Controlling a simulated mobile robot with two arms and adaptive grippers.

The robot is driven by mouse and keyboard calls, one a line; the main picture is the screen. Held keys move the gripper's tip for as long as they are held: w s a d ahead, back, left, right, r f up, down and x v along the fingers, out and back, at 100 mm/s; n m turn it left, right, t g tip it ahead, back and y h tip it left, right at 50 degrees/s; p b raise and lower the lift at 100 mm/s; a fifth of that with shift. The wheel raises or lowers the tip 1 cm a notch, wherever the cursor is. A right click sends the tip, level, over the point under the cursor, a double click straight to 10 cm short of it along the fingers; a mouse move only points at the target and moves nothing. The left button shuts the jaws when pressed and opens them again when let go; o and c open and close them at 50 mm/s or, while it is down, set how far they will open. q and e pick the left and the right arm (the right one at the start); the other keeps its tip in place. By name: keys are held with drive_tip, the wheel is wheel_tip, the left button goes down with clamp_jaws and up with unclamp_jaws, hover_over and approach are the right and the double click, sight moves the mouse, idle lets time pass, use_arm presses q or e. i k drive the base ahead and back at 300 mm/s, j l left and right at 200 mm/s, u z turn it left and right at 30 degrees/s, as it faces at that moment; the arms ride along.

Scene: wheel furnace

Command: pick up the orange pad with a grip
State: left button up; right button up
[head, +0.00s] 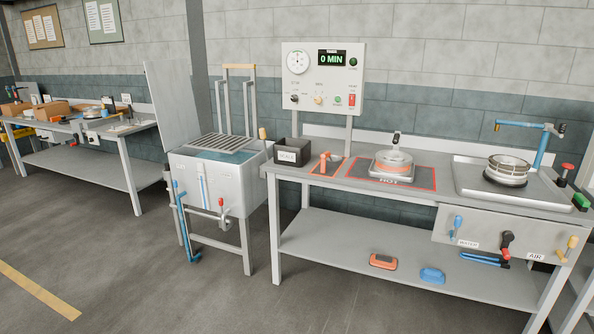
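The orange pad (383,261) lies on the lower shelf of the right workbench, toward the shelf's front edge. It looks like a small block with a dark part, probably its grip; the detail is too small to tell more. A similar blue pad (432,275) lies a little to its right on the same shelf, apart from it. Neither of my grippers is in view.
The lower shelf (335,240) is bare around the pads. The bench top (335,178) is above it, and a front panel (480,228) with levers overhangs at right. A tank (235,190) on legs stands left. The floor in front is clear.

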sight(377, 261)
drive_tip(key=i+z, duration=0.1)
drive_tip(key=i, duration=0.7)
drive_tip(key=i+j+z, duration=0.1)
drive_tip(key=i, duration=0.65)
drive_tip(key=j, duration=0.1)
